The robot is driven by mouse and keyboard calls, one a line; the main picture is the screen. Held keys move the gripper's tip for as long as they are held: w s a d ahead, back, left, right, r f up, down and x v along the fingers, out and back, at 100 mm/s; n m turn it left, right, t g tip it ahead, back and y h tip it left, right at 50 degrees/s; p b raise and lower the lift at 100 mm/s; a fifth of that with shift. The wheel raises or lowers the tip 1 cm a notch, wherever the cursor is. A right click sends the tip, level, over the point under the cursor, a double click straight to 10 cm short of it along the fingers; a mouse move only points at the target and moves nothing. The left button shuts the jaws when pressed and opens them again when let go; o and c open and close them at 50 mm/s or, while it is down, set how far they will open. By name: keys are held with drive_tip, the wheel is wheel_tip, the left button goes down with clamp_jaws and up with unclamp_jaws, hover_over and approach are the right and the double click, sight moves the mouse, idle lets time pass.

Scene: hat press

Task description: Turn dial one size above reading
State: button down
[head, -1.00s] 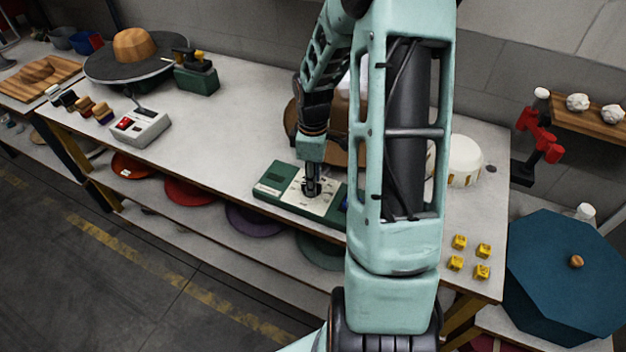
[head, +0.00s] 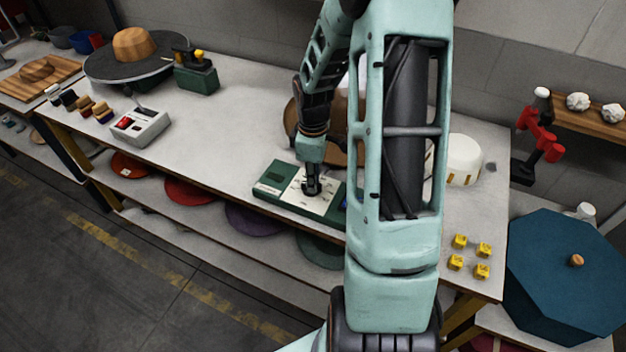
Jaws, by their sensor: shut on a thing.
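A green box with a pale cream dial face (head: 297,194) lies on the workbench near its front edge, at the middle of the head view. A small dark display (head: 275,177) is on its left part, too small to read. My gripper (head: 311,192) points down onto the dial face and is shut on the dial knob. The fingers hide the knob, so its pointer and setting cannot be read. A brown hat form (head: 291,118) stands behind the box, partly hidden by my arm.
A grey control box with a red switch (head: 138,127) and a round dark plate with a wooden block (head: 135,45) stand to the left. Several yellow cubes (head: 460,241) and a white drum (head: 464,158) are at the right. The bench between control box and green box is clear.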

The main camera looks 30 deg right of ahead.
drive_tip(key=m+b, duration=0.2)
drive_tip(key=m, duration=0.3)
drive_tip(key=shift+a+f+m+b, duration=0.1)
drive_tip(key=shift+m+b, duration=0.2)
drive_tip(key=shift+m, duration=0.1)
drive_tip(key=m+b, duration=0.1)
drive_tip(key=m, duration=0.4)
drive_tip(key=shift+a+b, duration=0.15)
drive_tip(key=shift+b, duration=0.25)
drive_tip(key=m, duration=0.6)
drive_tip(key=shift+m+b, duration=0.35)
drive_tip(key=shift+m, duration=0.05)
drive_tip(key=c, duration=1.9)
unclamp_jaws()
drive_tip(key=shift+c, duration=0.2)
wheel_tip(320, 180, up, 12)
